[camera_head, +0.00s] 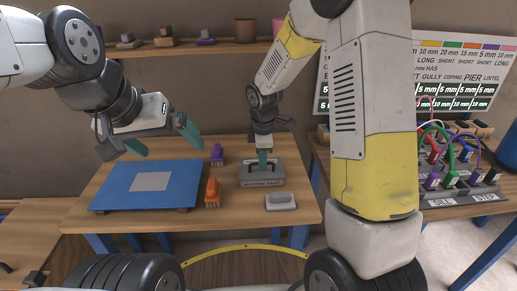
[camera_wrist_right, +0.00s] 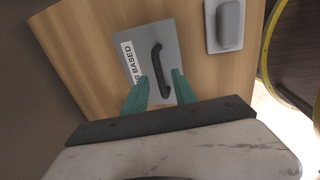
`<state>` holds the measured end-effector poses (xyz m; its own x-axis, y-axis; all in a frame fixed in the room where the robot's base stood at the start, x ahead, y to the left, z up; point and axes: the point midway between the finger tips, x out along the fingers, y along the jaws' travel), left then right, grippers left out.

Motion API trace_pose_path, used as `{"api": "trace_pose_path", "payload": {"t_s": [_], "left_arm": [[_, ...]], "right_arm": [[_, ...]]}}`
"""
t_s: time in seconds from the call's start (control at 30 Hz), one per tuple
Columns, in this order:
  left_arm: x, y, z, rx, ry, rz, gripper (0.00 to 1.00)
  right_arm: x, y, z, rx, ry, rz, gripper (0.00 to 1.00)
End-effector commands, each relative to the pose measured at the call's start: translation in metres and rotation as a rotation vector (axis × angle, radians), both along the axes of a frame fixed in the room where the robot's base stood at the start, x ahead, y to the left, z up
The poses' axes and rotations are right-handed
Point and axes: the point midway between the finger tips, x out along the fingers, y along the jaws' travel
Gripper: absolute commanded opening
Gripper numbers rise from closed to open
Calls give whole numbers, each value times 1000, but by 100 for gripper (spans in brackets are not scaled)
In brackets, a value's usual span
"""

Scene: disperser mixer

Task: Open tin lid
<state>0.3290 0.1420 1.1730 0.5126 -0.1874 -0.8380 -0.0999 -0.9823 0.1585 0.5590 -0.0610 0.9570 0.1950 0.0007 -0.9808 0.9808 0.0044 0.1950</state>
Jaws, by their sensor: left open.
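The grey tin (camera_head: 248,182) stands on the right side of the wooden table, with a lettered label on its front. In the right wrist view, its flat grey lid (camera_wrist_right: 141,39) has a dark curved handle (camera_wrist_right: 158,65) and a white label ending in "BASED". My right gripper (camera_head: 262,158) points down at the lid. In the right wrist view, its two green fingers (camera_wrist_right: 160,84) are apart, one on each side of the handle's near end. I cannot tell whether they touch it. My left gripper (camera_head: 163,138) is open and empty, above the blue board.
A blue board (camera_head: 120,195) with a pale square lies left on the table (camera_head: 250,216). An orange tool (camera_head: 212,192), a purple tool (camera_head: 217,155) and a grey block (camera_head: 281,201) lie around the tin. A rack with coloured cables (camera_head: 455,180) stands at the right.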

Motion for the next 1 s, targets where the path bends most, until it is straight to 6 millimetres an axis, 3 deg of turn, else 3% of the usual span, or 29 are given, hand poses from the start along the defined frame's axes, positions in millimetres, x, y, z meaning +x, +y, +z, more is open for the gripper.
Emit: {"api": "trace_pose_path", "payload": {"t_s": [0.3,0.47,1.0], "left_arm": [[0,0,0,0,0,0,100],[0,0,0,0,0,0,100],[0,0,0,0,0,0,100]], "right_arm": [[1,0,-3,0,0,-1,31],[0,0,-3,0,0,-1,0],[1,0,-3,0,0,-1,0]]}}
